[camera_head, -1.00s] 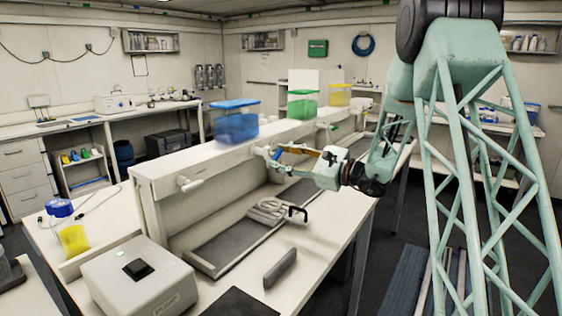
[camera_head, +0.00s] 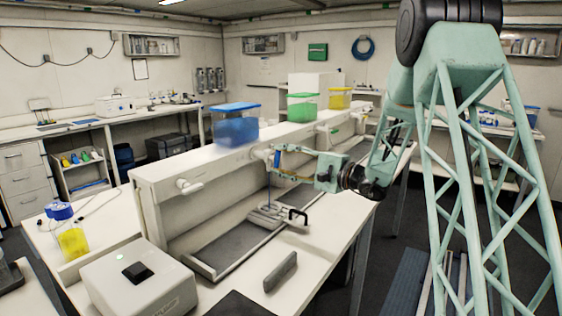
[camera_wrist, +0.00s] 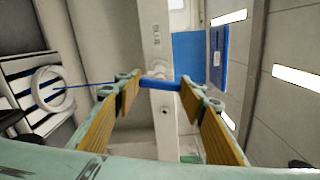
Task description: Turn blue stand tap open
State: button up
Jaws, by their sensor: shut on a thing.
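The blue tap handle (camera_wrist: 160,84) lies crosswise between the two fingertips of my gripper (camera_wrist: 161,82) in the wrist view. My gripper is shut on it. In the head view, the blue tap (camera_head: 277,158) is on the front of the white stand (camera_head: 215,172), below and right of the blue tank (camera_head: 237,130), with my gripper (camera_head: 281,162) reaching it from the right. A thin blue stream (camera_head: 269,187) falls from the tap to the grey clamp-like piece (camera_head: 268,214) below. In the wrist view, the stream (camera_wrist: 95,85) runs to a white ring (camera_wrist: 52,88).
A green tank (camera_head: 302,107) and a yellow tank (camera_head: 340,98) stand farther along the stand. A white tap (camera_head: 188,186) sticks out at its near end. A white box (camera_head: 138,283) and a dark grey block (camera_head: 280,271) lie at the front.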

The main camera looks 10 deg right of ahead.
jog(key=shift+n, duration=1.3)
jog(key=o, duration=0.8)
jog(key=shift+o, duration=0.2)
jog(key=shift+s, duration=0.1)
jog(key=v, duration=1.2)
